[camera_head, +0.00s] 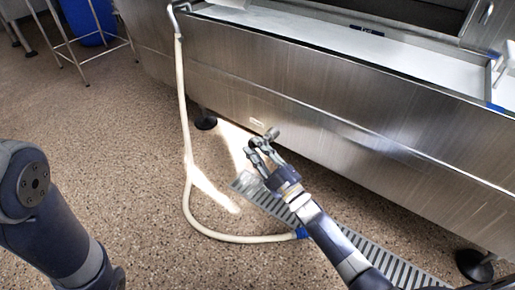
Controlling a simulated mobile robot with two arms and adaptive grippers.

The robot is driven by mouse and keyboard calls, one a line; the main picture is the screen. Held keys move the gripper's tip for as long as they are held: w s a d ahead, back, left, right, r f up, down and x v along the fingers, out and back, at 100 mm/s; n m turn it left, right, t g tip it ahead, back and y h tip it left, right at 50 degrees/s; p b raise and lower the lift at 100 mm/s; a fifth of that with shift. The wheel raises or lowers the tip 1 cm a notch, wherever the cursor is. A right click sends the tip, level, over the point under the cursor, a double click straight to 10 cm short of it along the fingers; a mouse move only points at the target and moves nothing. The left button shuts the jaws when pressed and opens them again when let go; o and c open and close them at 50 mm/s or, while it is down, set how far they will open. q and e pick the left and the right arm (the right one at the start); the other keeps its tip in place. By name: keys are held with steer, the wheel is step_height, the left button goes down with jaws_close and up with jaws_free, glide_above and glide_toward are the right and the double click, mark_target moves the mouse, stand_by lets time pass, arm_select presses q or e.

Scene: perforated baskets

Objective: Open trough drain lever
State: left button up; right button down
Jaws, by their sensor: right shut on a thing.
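The steel trough (330,95) runs across the upper right of the head view. My right gripper (260,143) is low in front of the trough's side wall and is shut on a small grey piece at its fingertips. This piece appears to be the drain lever (272,133), though it is small and partly covered by the fingers, so its exact angle is hard to tell. My left arm shows at the lower left, with its gripper out of view.
A cream hose (186,130) hangs from the trough's left corner and loops over the speckled floor. A slotted floor drain (375,258) lies under my right arm. A blue barrel (88,20) and metal stand are at the upper left. Trough feet (205,121) stand below.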

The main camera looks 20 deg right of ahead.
steer(key=shift+s+a+f, duration=0.1)
steer(key=shift+f, duration=0.2)
steer(key=c, duration=1.6)
jaws_free()
steer(key=shift+r, duration=0.1)
steer(key=v, duration=1.2)
steer(key=shift+r, duration=0.1)
